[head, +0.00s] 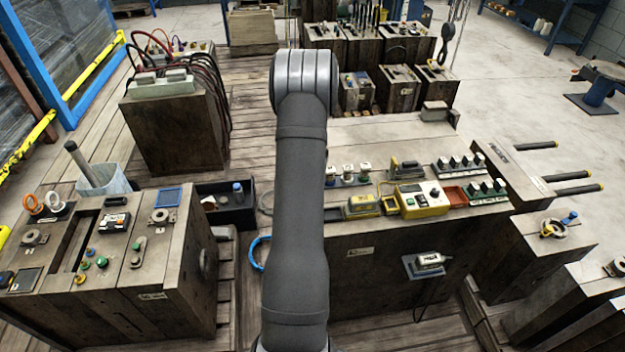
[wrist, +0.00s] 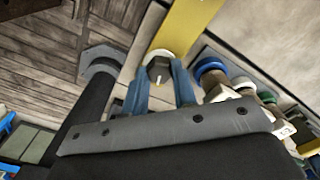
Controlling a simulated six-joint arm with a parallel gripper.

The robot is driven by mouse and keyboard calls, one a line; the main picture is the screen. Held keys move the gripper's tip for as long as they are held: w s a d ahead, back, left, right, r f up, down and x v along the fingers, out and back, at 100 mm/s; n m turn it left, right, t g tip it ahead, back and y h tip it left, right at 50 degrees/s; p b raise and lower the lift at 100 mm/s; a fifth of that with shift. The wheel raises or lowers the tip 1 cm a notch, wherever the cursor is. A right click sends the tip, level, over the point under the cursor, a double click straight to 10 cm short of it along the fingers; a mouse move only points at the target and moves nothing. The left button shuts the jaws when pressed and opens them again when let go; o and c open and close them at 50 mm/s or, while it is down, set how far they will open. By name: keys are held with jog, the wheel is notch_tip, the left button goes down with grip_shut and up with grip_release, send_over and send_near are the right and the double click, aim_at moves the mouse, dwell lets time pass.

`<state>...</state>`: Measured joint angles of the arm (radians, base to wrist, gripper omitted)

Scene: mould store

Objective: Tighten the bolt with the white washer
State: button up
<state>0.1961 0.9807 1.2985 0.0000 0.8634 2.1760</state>
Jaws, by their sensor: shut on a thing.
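In the wrist view, the bolt (wrist: 158,71) has a dark hexagonal head with a white washer (wrist: 161,54) showing round its far side. The two blue fingers of my gripper (wrist: 160,78) stand on either side of the bolt head and are shut on it. The lower part of the bolt is hidden. In the head view, my arm covers the gripper, and I cannot make out this bolt there.
Beside the bolt in the wrist view are a blue-ringed bolt (wrist: 210,66) and a green-ringed one (wrist: 265,97), close to the right finger. A yellow strip (wrist: 192,25) lies beyond. In the head view, a yellow box (head: 421,199) stands on the wooden bench (head: 450,225).

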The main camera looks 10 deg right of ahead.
jog(key=shift+w+r+m, duration=0.15)
jog(key=shift+r+m, duration=0.05)
jog(key=shift+m, duration=1.4)
jog(key=o, duration=0.8)
jog(key=shift+o, duration=1)
jog(key=shift+f, duration=0.1)
notch_tip(320, 180, up, 18)
jog(key=shift+f, duration=0.25)
jog(key=shift+f, duration=0.1)
